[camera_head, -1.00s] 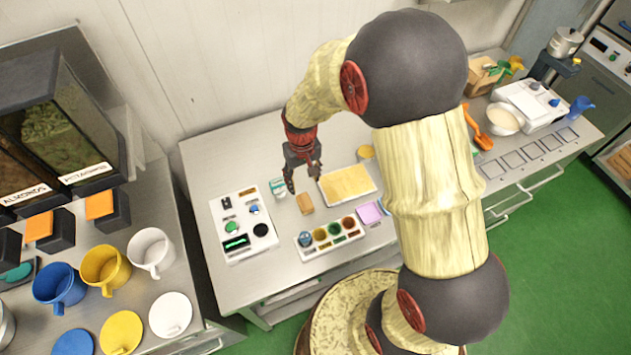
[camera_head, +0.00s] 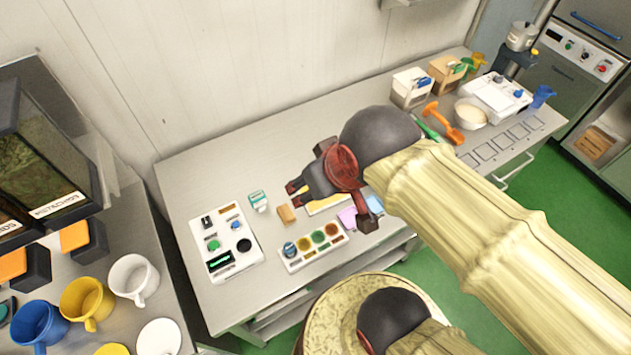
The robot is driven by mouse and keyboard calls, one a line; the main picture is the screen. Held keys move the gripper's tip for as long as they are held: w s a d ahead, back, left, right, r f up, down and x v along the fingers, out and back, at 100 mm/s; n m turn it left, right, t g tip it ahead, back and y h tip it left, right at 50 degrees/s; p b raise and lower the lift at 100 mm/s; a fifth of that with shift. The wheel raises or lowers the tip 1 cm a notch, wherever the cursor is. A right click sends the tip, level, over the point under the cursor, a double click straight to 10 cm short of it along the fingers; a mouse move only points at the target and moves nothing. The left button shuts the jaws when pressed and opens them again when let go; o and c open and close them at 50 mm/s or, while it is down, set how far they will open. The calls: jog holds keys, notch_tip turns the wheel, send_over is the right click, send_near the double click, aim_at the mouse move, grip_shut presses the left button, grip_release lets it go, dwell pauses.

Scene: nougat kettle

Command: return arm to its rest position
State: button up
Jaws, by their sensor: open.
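My gripper (camera_head: 291,187) is above the middle of the metal table (camera_head: 190,171), near the small tan block and the cream-coloured tray. Its dark fingers point left and stand apart, with nothing visible between them. My arm reaches in from the right and bends at a dark round joint right behind the gripper. The tray (camera_head: 325,204) is mostly hidden under the gripper and wrist.
A white panel with buttons (camera_head: 226,241), a small green-and-white box (camera_head: 258,201), the tan block (camera_head: 286,214) and a rack of coloured cups (camera_head: 312,246) stand close by. Mugs (camera_head: 133,277) are at left. A bowl (camera_head: 471,112) and an orange scoop (camera_head: 442,122) lie farther right.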

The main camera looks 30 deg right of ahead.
notch_tip(320, 180, down, 14)
jog(key=b, duration=1.4)
jog(key=shift+f+b, duration=0.25)
jog(key=shift+b, duration=0.05)
